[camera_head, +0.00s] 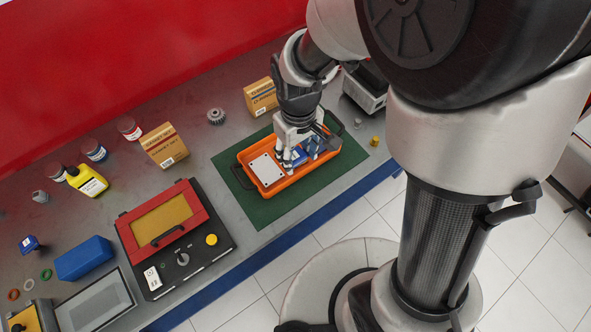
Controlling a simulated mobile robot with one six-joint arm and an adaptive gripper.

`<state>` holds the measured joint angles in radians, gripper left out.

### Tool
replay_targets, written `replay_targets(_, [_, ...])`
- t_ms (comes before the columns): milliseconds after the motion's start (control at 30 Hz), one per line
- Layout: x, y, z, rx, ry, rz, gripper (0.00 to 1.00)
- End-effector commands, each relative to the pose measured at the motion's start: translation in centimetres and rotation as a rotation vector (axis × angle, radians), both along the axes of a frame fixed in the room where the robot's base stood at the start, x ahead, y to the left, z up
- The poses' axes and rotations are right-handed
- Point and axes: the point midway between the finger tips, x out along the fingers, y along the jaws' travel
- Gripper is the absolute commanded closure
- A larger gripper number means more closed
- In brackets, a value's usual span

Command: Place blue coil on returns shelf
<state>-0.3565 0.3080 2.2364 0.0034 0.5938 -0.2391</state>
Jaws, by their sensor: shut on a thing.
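My gripper (286,164) points down into an orange tray (279,190) on a green mat (262,215). It is shut on a blue block-like part (299,157), which looks like a blue coil; the fingers partly hide it. More blue (318,146) shows beside the gripper inside the tray, partly covered. A pale flat plate (265,170) lies in the left part of the tray. Another small blue part (30,244) stands on the bench at the far left. I cannot make out a returns shelf in this view.
Cardboard boxes (165,146), a gear (216,116) and a yellow bottle (88,181) stand behind the tray. A red and black tester (173,237) and a blue case (84,258) are to the left. A grey metal unit (366,90) stands to the right. Tiled floor lies in front.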

Motion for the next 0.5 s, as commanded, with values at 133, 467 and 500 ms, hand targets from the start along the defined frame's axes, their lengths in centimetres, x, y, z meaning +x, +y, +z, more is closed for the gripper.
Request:
replay_targets(133, [-0.3,0.0,-3.8,-0.003,0.009,0.004,0.82])
replay_targets(467, [-0.2,0.0,-12.5,-0.002,0.007,0.002,0.82])
replay_targets(500, [-0.2,0.0,-13.3,-0.002,0.006,0.002,0.82])
